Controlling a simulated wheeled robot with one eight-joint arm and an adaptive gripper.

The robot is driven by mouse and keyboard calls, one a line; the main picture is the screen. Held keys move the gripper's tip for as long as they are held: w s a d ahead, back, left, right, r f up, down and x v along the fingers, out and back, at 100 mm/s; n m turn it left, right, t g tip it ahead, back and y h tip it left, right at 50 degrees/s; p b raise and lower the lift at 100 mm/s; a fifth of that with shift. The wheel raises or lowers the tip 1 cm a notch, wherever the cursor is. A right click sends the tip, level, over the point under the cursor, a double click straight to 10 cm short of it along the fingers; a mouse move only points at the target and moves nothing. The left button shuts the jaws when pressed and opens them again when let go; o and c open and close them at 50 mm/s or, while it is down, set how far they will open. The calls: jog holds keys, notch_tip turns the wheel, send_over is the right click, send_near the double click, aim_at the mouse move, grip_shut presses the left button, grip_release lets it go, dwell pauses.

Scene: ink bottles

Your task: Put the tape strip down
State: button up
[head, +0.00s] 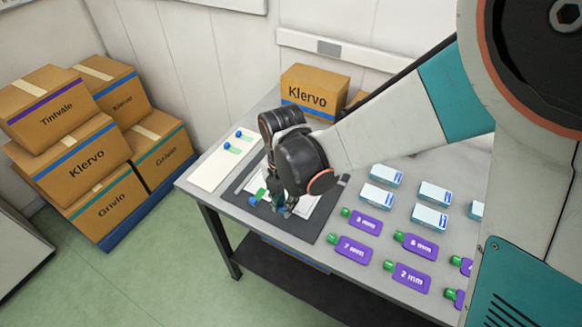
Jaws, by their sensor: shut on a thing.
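My gripper (283,203) points down over the dark mat (236,205), close above the white sheet (304,207) lying on it. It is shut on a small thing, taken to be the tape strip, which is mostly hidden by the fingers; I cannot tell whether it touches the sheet. A pale board (212,170) at the table's left end carries green strips with blue ends.
Purple tags (353,250) with green ends and several white-blue boxes (429,217) fill the table's right side. A Klervo carton (312,92) stands at the back. Stacked cartons (85,150) stand on the floor at left. Bare table lies along the front left edge.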

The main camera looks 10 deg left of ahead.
jog(key=shift+f+b, duration=1.2)
jog(key=shift+f, duration=0.7)
jog(key=shift+f, duration=0.15)
jog(key=o, duration=0.6)
jog(key=shift+o, duration=0.2)
notch_tip(320, 180, up, 12)
jog(key=p, duration=0.8)
jog(key=shift+r+p, duration=0.2)
jog(key=shift+p, duration=0.1)
